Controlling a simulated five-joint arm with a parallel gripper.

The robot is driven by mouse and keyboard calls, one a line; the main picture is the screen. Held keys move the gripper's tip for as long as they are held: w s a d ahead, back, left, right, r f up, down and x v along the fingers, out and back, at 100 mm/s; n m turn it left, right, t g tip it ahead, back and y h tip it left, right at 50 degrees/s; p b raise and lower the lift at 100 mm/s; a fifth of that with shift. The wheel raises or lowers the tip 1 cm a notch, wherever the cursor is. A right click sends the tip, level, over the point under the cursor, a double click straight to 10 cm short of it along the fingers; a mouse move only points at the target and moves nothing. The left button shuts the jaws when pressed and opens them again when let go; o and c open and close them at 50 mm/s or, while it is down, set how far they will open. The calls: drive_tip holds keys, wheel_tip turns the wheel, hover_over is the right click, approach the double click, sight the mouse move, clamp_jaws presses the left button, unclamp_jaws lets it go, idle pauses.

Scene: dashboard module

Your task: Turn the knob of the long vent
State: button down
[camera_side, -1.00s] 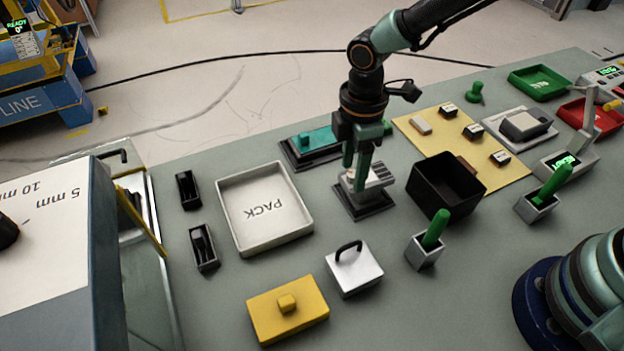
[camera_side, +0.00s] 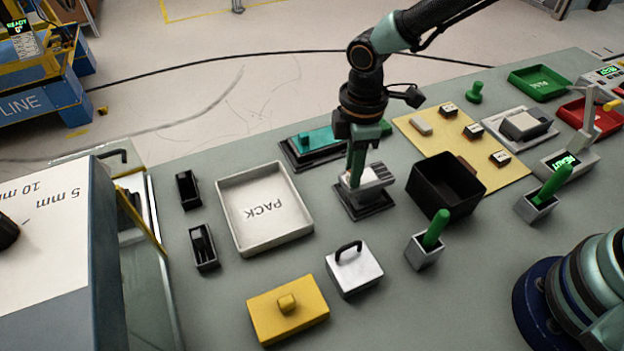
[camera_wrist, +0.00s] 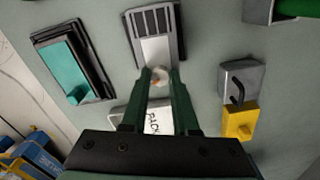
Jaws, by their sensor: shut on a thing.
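The vent (camera_side: 374,180) is a grey block with dark slats on a black base, near the middle of the bench. In the wrist view its slatted face (camera_wrist: 157,24) is at the top. Its small pale round knob (camera_wrist: 160,77) sits at the vent's near end in that view, between my fingertips. My gripper (camera_side: 354,181) points down over the vent's left part and is shut on the knob. The fingers hide the knob in the side view.
A black open bin (camera_side: 446,184) stands close right of the vent. A teal block on a dark base (camera_side: 317,140) is behind it to the left. The white PACK tray (camera_side: 237,243) is left, and a silver block with a black handle (camera_side: 356,277) is in front.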

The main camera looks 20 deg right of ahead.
drive_tip(key=m, duration=0.6)
idle(0.6)
drive_tip(key=c, duration=0.7)
unclamp_jaws()
drive_tip(key=shift+o, duration=0.2)
wheel_tip(320, 180, up, 12)
drive_tip(key=shift+r, duration=0.1)
